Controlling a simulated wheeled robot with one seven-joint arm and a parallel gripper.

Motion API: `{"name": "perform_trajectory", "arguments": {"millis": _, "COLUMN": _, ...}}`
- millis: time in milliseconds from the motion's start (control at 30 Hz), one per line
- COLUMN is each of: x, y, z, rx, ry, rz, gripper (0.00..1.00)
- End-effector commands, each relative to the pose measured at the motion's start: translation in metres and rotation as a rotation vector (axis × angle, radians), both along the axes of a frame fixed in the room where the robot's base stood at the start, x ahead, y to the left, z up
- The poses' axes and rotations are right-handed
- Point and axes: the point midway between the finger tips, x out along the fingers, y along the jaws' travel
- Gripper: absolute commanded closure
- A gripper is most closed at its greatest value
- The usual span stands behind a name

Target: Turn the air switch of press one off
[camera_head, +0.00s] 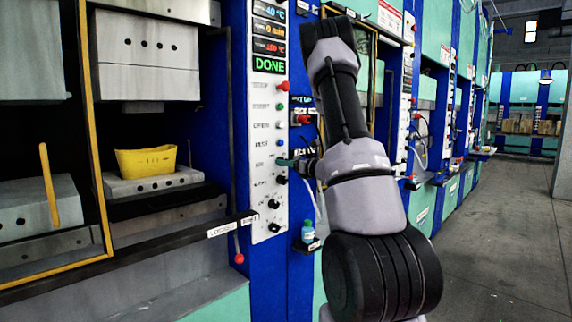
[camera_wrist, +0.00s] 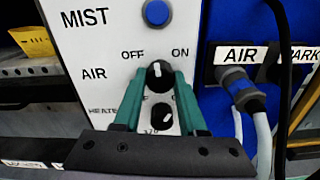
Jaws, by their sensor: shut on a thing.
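The air switch (camera_wrist: 160,79) is a round black knob with a white pointer mark, on the white control panel (camera_head: 265,130). In the wrist view the knob sits beside the printed word AIR, with OFF at its upper left and ON at its upper right. Its white mark points nearly straight up, between the two words. My gripper (camera_wrist: 161,84) has its teal fingers on both sides of the knob, shut on it. In the head view my gripper (camera_head: 289,162) reaches the panel from the right, and its fingers hide the knob.
A heater knob (camera_wrist: 163,115) is close below, between my fingers. A blue MIST button (camera_wrist: 157,13) is above. A blue AIR hose connector (camera_wrist: 240,88) is at the right. The press holds a yellow piece (camera_head: 147,161). The floor at right is clear.

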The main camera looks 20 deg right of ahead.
Motion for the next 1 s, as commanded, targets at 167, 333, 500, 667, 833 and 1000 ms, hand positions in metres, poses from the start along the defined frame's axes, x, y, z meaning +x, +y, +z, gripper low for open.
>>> {"name": "perform_trajectory", "arguments": {"millis": 167, "x": -0.0006, "y": -0.0011, "z": -0.0008, "rx": -0.138, "ry": -0.048, "rz": -0.002, "gripper": 1.00}}
{"name": "perform_trajectory", "arguments": {"millis": 333, "x": -0.0006, "y": -0.0005, "z": -0.0008, "rx": -0.246, "ry": -0.087, "rz": -0.001, "gripper": 1.00}}
{"name": "perform_trajectory", "arguments": {"millis": 500, "x": -0.0005, "y": -0.0003, "z": -0.0009, "rx": -0.322, "ry": -0.115, "rz": -0.001, "gripper": 1.00}}
{"name": "perform_trajectory", "arguments": {"millis": 667, "x": -0.0005, "y": -0.0003, "z": -0.0010, "rx": -0.364, "ry": -0.130, "rz": -0.001, "gripper": 1.00}}
{"name": "perform_trajectory", "arguments": {"millis": 833, "x": -0.0006, "y": -0.0004, "z": -0.0011, "rx": -0.383, "ry": -0.137, "rz": -0.001, "gripper": 1.00}}
{"name": "perform_trajectory", "arguments": {"millis": 1000, "x": -0.0006, "y": -0.0004, "z": -0.0011, "rx": -0.386, "ry": -0.137, "rz": -0.001, "gripper": 1.00}}
